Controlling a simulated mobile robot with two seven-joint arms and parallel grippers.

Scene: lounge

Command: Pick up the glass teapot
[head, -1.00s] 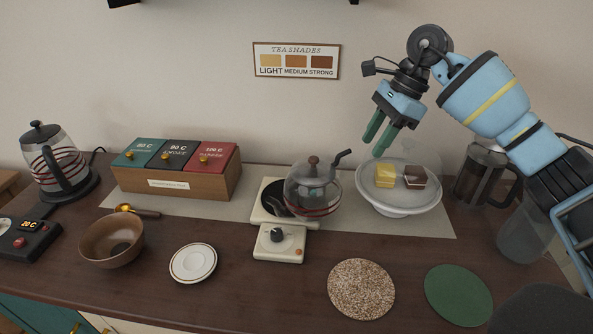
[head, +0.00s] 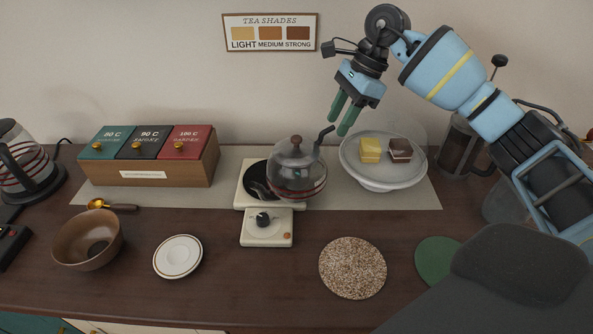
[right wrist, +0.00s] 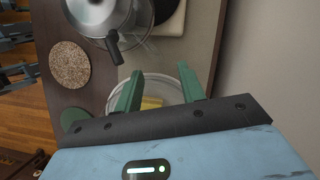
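The glass teapot (head: 297,180) is a clear round pot with a brown-knobbed lid and a dark curved piece rising at its right. In the right wrist view, the open fingers (right wrist: 160,72) lie over the cake stand, with the teapot (right wrist: 108,18) at the top left. My left gripper is not in view.
A glass-covered cake stand (head: 383,178) with two cakes is close right of the teapot. A French press (head: 459,150) stands behind my right arm. A tea box (head: 150,170), bowl (head: 88,240), saucer (head: 178,257) and cork mat (head: 352,268) are around.

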